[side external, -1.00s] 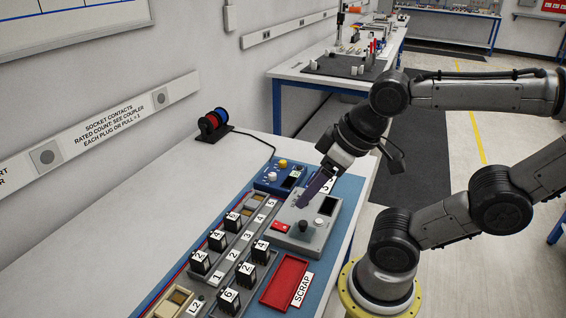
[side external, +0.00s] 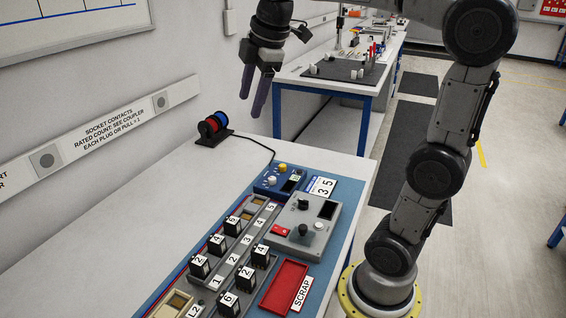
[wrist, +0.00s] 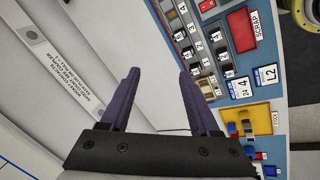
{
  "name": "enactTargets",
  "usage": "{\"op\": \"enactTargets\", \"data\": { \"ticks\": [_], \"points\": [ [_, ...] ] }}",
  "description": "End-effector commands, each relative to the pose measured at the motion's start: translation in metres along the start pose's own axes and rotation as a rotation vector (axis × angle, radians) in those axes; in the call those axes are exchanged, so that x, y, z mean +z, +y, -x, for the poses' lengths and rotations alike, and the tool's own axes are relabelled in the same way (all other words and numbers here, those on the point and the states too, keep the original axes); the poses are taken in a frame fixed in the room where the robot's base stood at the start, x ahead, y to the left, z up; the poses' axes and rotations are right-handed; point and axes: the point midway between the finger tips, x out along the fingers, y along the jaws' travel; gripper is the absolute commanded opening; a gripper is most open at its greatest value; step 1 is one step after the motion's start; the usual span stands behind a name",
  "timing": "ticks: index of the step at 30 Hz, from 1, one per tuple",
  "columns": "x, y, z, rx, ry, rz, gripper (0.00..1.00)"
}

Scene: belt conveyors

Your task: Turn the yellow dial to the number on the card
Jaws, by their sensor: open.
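The yellow dial (side external: 283,165) is a small round knob on the blue box (side external: 262,187) at the back of the bench mat. A white knob and a small dark display sit on the same box. The white card (side external: 321,187) beside the box reads 35. My gripper (side external: 252,106) is open and empty, high above the back left of the bench, well apart from the dial and pointing down. In the wrist view my gripper (wrist: 159,75) shows two spread fingers with nothing between them. I cannot make out the dial there, nor its setting.
Several numbered black blocks sit in grey rails. A red scrap tray (side external: 284,287) is nearer. A cable spool (side external: 213,127) stands near the wall.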

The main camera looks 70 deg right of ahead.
Motion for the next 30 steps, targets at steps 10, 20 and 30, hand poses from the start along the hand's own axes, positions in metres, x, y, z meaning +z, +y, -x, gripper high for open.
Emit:
{"op": "enactTargets", "data": {
  "ticks": [10, 20, 30],
  "points": [
    [0.062, 0.13, -0.084, -0.134, -0.097, 0.102, 0.63],
    [0.182, 0.182, -0.203, -0.279, -0.145, -0.032, 0.63],
    [0.245, 0.164, -0.257, -0.369, -0.156, -0.138, 0.63]
  ]
}}
